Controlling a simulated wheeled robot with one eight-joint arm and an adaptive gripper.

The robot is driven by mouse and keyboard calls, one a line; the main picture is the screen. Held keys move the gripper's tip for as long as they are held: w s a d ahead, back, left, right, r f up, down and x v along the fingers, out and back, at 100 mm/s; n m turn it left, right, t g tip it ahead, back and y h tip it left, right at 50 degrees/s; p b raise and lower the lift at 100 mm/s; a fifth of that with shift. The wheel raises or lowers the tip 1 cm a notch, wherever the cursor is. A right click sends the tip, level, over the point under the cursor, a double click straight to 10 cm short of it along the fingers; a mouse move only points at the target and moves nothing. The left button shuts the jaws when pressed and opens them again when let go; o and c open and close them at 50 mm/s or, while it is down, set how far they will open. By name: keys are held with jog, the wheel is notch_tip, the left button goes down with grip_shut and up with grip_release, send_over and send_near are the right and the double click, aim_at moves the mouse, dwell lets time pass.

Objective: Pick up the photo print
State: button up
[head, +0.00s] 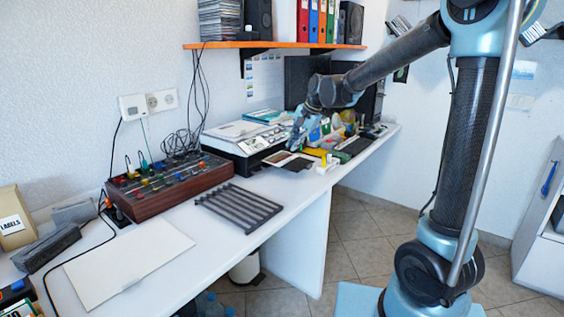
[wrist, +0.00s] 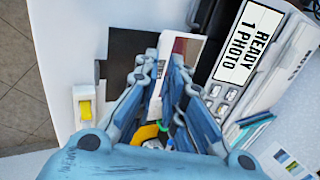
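The photo print (wrist: 190,47), white-bordered with a dark reddish picture, lies partly over a dark flat sheet in the wrist view, beside the printer. In the head view a small pale-edged flat piece, likely the print (head: 277,158), lies in front of the printer (head: 245,136). My gripper (wrist: 165,62) points at the print, its fingertips apart with the print's white part showing between them. It is empty. In the head view my gripper (head: 294,143) is just above the desk there. The fingers hide part of the print; I cannot tell whether they touch it.
The printer's display (wrist: 248,42) reads "READY 1 PHOTO", close to the right finger. A white block with a yellow part (wrist: 85,108) stands at left. A dark rack (head: 238,206) and a control box (head: 168,183) are on the desk. The orange shelf (head: 270,45) hangs above.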

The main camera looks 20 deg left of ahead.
aim_at(285, 162)
jog(key=shift+x, duration=4.65)
jog(key=shift+s+d, duration=0.1)
jog(key=shift+s, duration=0.05)
grip_shut()
